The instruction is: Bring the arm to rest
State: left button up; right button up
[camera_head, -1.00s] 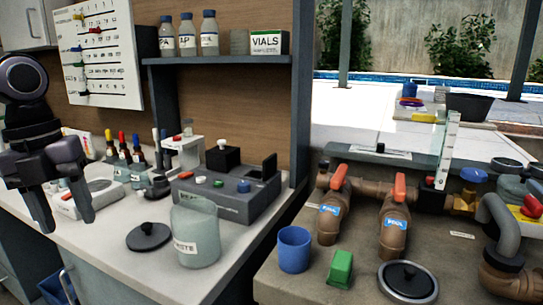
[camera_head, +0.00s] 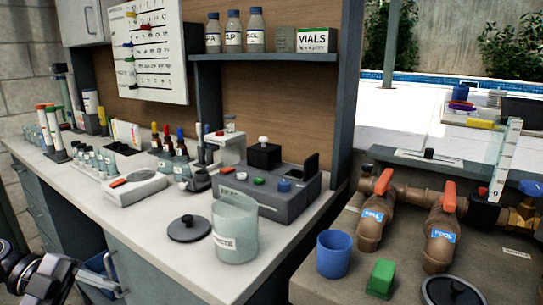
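My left arm (camera_head: 38,275) shows only at the bottom left corner, low in front of the bench's drawers. Its fingertips are not clearly visible there, so I cannot tell whether the gripper is open or holds anything. My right arm and gripper are not in view. The bench (camera_head: 140,218) carries a waste jar (camera_head: 235,235) with its dark lid (camera_head: 188,229) lying beside it.
A grey tester box (camera_head: 290,201), dropper bottles (camera_head: 167,158) and vials stand on the bench. A shelf (camera_head: 265,57) holds bottles above. On the right are a blue cup (camera_head: 334,254), a green block (camera_head: 381,279) and brown pipes with red-handled valves (camera_head: 440,235).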

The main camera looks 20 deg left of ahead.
pick_arm(q)
jog(key=s+d+f+n+t+h, duration=0.2)
jog(key=d+f+n+t+h, duration=0.1)
jog(key=d+f+t+h, duration=0.15)
jog(key=w+d+f+n+t+y, duration=0.2)
jog(key=w+f+n+t+y, duration=0.45)
jog(key=n+t+y, duration=0.3)
jog(key=s+d+f+n+g+y, duration=0.25)
jog(key=s+f+g, duration=0.2)
jog(key=f, duration=0.25)
jog(key=s+d+f+n+g+y, duration=0.25)
jog(key=s+f+g+y, duration=0.2)
jog(key=f, duration=0.35)
jog(key=d+n+t+h, duration=0.15)
jog(key=d+n, duration=0.25)
jog(key=d, duration=0.5)
notch_tip(320, 180, up, 8)
jog(key=p, duration=0.8)
jog(key=shift+a+p, duration=0.35)
jog(key=shift+a, duration=0.05)
